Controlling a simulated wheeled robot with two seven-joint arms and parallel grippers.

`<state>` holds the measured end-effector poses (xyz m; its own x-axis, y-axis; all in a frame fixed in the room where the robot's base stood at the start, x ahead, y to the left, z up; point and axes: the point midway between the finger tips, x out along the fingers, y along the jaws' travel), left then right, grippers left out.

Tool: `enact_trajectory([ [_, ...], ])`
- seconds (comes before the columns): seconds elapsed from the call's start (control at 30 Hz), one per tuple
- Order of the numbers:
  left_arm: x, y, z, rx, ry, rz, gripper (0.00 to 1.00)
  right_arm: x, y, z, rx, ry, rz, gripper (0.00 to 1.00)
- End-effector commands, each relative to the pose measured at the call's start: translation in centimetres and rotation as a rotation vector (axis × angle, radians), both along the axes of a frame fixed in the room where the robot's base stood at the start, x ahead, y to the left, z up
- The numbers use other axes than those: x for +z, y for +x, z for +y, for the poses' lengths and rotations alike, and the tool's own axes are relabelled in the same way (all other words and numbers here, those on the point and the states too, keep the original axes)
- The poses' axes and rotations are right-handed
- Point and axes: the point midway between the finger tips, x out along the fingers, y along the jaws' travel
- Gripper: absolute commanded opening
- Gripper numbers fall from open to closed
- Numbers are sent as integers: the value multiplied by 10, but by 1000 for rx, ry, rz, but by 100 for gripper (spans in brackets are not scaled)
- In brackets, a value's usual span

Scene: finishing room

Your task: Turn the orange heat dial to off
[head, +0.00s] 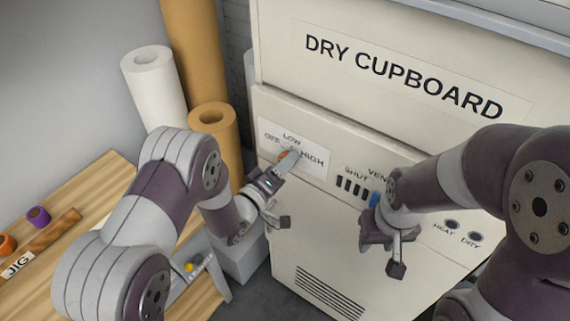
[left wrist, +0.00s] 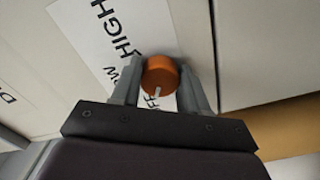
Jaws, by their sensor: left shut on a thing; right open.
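The orange heat dial (head: 284,154) is on a white label on the front of the dry cupboard (head: 330,235). The label reads OFF at left, LOW at top and HIGH at right. My left gripper (head: 288,161) is at the dial and mostly covers it in the head view. In the left wrist view the dial (left wrist: 160,74) sits between the two fingers, which are shut on its sides. Its white pointer mark points down towards the partly hidden OFF lettering. My right gripper (head: 384,252) is open and empty in front of the cupboard.
A vent control with dark slots (head: 352,187) and a blue part (head: 375,199) is right of the dial, close to my right gripper. HEAT and DRY lamps (head: 452,224) are farther right. Paper rolls (head: 155,85) and a wooden bench (head: 85,215) stand at left.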

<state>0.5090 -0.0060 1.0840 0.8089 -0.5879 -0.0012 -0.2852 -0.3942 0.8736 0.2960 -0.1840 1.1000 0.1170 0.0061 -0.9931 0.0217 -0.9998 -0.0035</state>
Motion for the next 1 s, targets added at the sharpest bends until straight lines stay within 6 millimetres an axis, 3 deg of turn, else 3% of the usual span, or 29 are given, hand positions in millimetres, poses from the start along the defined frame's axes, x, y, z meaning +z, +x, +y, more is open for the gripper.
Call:
enact_trajectory([
  [0.13, 0, 0, 1, 3, -1, -1, 14, 0, 0, 0, 0, 0, 0, 43],
  [0.17, 0, 0, 1, 3, -1, -1, 54, 0, 0, 0, 0, 0, 0, 43],
  [0.2, 0, 0, 1, 3, -1, -1, 67, 0, 0, 0, 0, 0, 0, 43],
  [0.23, 0, 0, 1, 2, -1, -1, 70, 0, 0, 0, 0, 0, 0, 43],
  [0.63, -2, -8, 7, 3, 1, 0, 70, -5, 0, 0, 0, 0, 0, 43],
  [1.0, -3, -80, 60, 7, 0, 0, 70, -28, 0, 0, 0, 0, 0, 43],
])
